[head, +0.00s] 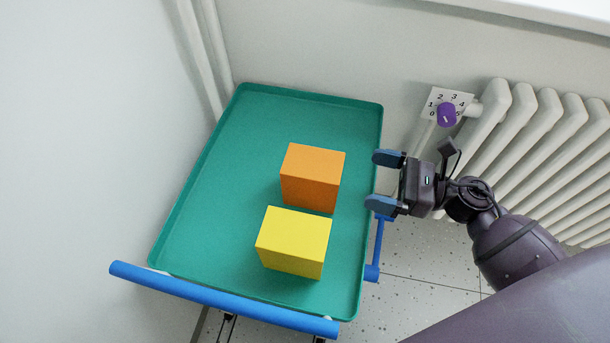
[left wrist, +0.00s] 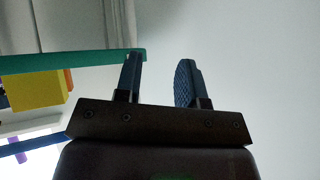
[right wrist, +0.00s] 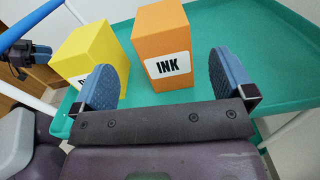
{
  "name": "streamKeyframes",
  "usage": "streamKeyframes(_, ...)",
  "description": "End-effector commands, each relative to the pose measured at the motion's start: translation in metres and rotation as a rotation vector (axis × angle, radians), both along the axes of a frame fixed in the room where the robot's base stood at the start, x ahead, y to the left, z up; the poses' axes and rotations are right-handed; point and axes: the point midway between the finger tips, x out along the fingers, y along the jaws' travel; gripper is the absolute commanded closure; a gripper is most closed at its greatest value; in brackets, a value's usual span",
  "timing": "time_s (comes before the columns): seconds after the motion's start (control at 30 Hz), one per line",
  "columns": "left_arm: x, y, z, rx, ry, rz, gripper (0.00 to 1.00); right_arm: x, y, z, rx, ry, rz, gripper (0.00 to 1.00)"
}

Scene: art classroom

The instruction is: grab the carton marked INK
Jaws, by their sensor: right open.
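The orange carton (head: 312,177) stands on the green tray, and its white label reads INK in the right wrist view (right wrist: 165,42). A yellow carton (head: 294,242) stands close beside it; its label in the right wrist view (right wrist: 82,48) is mostly hidden by a finger. My right gripper (head: 375,180) is open and empty at the tray's right edge, with its fingers toward the orange carton and apart from it.
The green tray (head: 215,185) tops a cart with a blue handle (head: 220,299) at the near end. A white radiator (head: 545,135) with a purple valve knob (head: 446,115) stands right of the cart. Walls border the left and back. The tray's left half is bare.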

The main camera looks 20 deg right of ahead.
Motion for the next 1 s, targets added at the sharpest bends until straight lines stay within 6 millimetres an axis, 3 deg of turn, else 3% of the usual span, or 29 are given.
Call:
streamKeyframes(0.07, -0.002, 0.000, -0.006, 0.002, 0.012, -0.004, 0.64, 0.000, 0.002, -0.010, -0.038, -0.020, 0.022, 0.00)
streamKeyframes(1.0, 0.000, -0.001, -0.007, -0.011, -0.022, -0.001, 0.64, 0.059, 0.083, -0.017, -0.054, -0.039, 0.032, 0.00)
